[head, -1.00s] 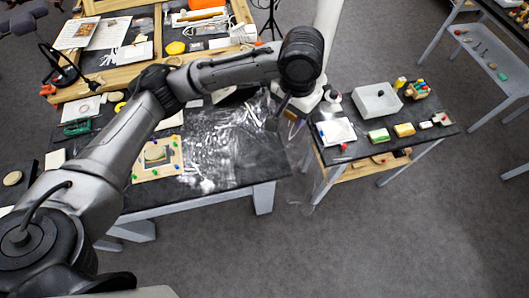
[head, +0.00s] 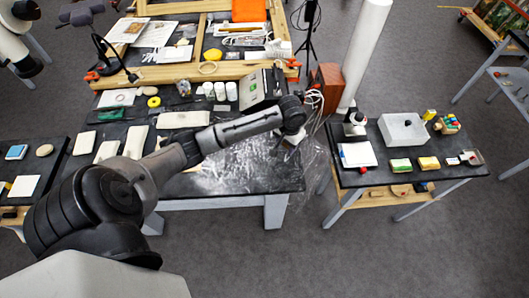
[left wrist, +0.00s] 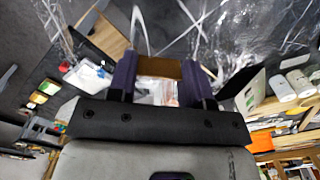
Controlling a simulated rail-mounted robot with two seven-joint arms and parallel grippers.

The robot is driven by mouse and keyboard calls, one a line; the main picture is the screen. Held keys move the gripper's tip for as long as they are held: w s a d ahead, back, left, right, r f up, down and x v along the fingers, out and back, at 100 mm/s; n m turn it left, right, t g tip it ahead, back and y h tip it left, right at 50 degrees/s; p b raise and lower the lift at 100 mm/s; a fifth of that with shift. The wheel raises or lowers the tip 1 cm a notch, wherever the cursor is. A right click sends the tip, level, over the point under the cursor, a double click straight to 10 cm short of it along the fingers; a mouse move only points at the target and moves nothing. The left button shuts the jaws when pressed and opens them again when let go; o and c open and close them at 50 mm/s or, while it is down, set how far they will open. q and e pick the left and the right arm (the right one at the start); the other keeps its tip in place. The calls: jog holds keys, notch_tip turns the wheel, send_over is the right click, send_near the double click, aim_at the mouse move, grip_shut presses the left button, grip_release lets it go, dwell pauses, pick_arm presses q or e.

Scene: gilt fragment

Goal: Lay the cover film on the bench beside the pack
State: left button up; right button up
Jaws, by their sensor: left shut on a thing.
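The cover film (head: 245,172) is a clear, crinkled sheet with white glints over the right part of the dark bench (head: 180,190). Some of it hangs past the bench's right edge. My left gripper (head: 289,138) is near that right edge, shut on the film; the grip itself is hard to make out. In the left wrist view the dark purple fingers (left wrist: 160,72) show, with film (left wrist: 240,38) around and beyond them. My left forearm crosses the bench and hides the place of the pack. My right gripper is out of view.
A side table (head: 352,178) stands to the right, with a white box (head: 403,130) and several small blocks. A wooden frame (head: 185,72) and white jars (head: 220,90) are at the back. A brown wooden box (head: 326,86) stands behind the film.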

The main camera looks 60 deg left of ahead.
pick_arm(q)
jog(key=s+a+f, duration=0.3)
jog(key=a+f, duration=0.7)
jog(key=shift+a+f+p, duration=0.2)
jog(key=shift+a+p, duration=0.05)
jog(key=shift+p, duration=0.15)
jog(key=shift+f, duration=0.3)
jog(key=shift+f, duration=0.35)
jog(key=o, duration=1.1)
jog(key=shift+o, duration=0.2)
